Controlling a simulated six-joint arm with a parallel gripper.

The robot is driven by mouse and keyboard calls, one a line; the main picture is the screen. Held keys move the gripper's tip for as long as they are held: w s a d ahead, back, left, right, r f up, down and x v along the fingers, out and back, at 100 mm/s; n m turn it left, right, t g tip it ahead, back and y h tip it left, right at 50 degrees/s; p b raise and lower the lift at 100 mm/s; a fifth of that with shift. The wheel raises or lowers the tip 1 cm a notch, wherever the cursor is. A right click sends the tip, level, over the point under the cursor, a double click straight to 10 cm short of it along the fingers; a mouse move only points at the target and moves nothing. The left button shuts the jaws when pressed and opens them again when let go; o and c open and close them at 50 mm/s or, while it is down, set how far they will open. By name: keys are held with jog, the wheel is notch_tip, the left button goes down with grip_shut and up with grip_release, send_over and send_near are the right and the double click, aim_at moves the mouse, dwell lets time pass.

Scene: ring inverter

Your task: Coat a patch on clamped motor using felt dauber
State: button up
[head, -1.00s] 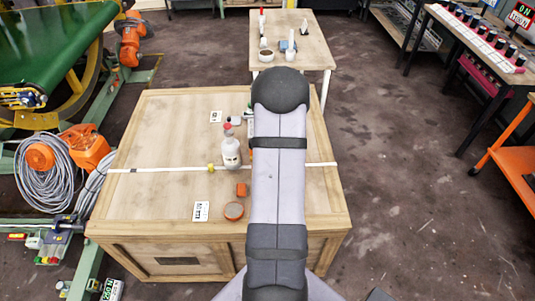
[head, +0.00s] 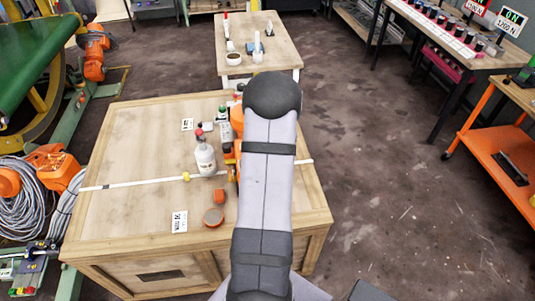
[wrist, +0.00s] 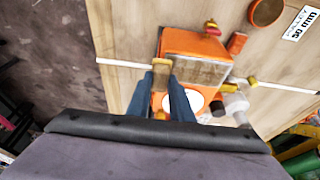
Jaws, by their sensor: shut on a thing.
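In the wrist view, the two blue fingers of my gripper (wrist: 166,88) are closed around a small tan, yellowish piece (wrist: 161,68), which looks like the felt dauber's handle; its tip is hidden. Right beside it is the orange motor (wrist: 194,42), with a grey-tan face and a white round disc (wrist: 183,104) partly behind the fingers. I cannot tell whether the held piece touches the motor. In the head view, my arm hides the gripper and most of the motor, of which an orange part (head: 237,118) shows at its left.
A wooden crate (head: 120,210) bears a white strap (head: 130,184), a white bottle with a red cap (head: 204,158), a round orange tin (head: 213,217), a small orange block (head: 218,196) and cards. A smaller table (head: 283,62) stands behind. The crate's left side is clear.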

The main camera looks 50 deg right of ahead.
jog(key=shift+w+a+p, duration=0.9)
jog(key=shift+w+a, duration=3.25)
jog(key=shift+a, duration=0.1)
notch_tip(320, 180, up, 3)
jog(key=shift+d+f+p, duration=0.1)
jog(key=shift+f+p, duration=0.1)
jog(key=shift+p, duration=0.5)
jog(key=shift+r+p, duration=0.55)
jog(key=shift+r, duration=0.15)
notch_tip(320, 180, up, 4)
jog(key=p, duration=0.3)
